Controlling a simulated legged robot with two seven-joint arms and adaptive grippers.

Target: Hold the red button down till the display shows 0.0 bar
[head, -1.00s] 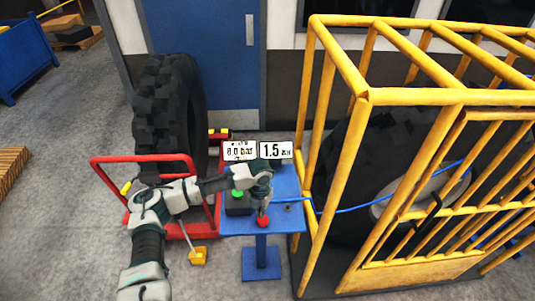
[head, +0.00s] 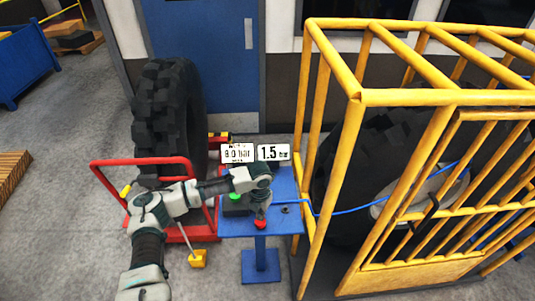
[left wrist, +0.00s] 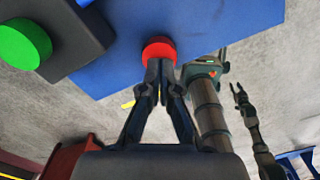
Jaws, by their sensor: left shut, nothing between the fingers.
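The red button (head: 261,224) is on the blue stand (head: 231,228), near its front edge. My left gripper (head: 262,214) points down at it, shut and empty. In the left wrist view the closed fingertips (left wrist: 160,63) overlap the edge of the red button (left wrist: 159,48). They look in contact or very close; I cannot tell whether the button is pressed in. The display (head: 273,152) at the back of the stand reads 1.5 bar. An arm that looks like my right one shows small in the left wrist view, its gripper (left wrist: 238,92) too small to judge.
A green button (head: 236,197) on a dark box is left of the red one. A sign (head: 237,153) reading 8.0 bar is beside the display. A yellow cage (head: 357,97) with a tyre stands right; a blue hose (head: 345,210) runs into it. A red trolley (head: 138,159) stands left.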

